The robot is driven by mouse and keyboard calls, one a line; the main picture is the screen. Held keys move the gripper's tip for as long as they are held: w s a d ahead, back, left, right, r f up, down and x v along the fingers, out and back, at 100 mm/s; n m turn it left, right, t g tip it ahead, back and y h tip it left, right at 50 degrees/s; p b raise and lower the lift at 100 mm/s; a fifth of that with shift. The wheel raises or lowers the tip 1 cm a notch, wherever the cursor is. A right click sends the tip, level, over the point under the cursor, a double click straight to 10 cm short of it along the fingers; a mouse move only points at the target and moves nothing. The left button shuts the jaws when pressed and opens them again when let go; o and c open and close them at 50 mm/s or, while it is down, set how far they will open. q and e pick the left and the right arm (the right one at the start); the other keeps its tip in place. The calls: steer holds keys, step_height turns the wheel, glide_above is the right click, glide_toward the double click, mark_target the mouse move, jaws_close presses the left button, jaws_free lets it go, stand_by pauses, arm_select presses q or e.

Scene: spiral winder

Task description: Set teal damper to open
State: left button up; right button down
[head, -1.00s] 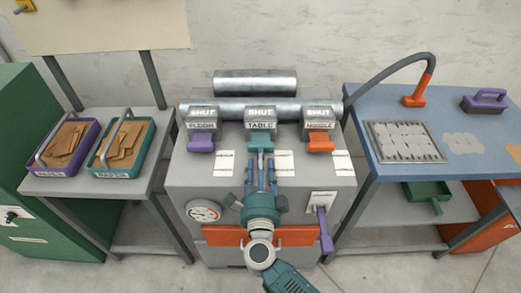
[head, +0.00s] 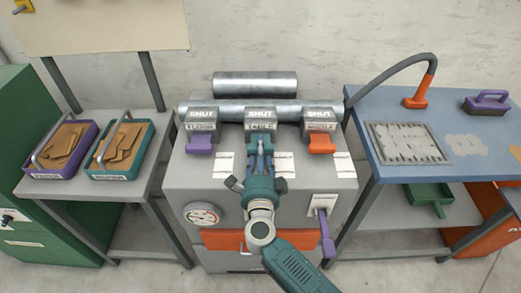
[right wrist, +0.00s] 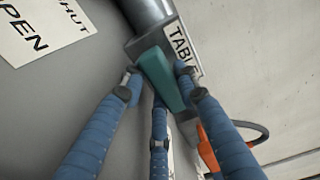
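The teal damper handle (head: 261,138) is the middle one of three on the grey machine. Its box is labelled TABLE and the word SHUT shows on top. My right gripper (head: 260,160) is at this handle, partly covering it in the head view. In the right wrist view the teal handle (right wrist: 160,80) lies between the blue fingers of my right gripper (right wrist: 160,92), one side finger on either side and a third finger below. The fingers look spread, with no clear grip on the handle. My left gripper is not in view.
A purple handle (head: 199,145) labelled FLOOR stands to the left and an orange handle (head: 321,144) to the right, both close by and showing SHUT. A purple lever (head: 325,232) sticks out lower right. Side tables hold trays and tools.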

steer(key=s+p, duration=0.2)
steer(key=s, duration=0.3)
steer(key=shift+s, duration=0.35)
steer(key=shift+s+f, duration=0.1)
steer(key=shift+f, duration=0.1)
steer(key=c, duration=1.6)
jaws_free()
steer(key=shift+o, duration=0.2)
steer(key=shift+s, duration=0.15)
steer(key=s, duration=1.2)
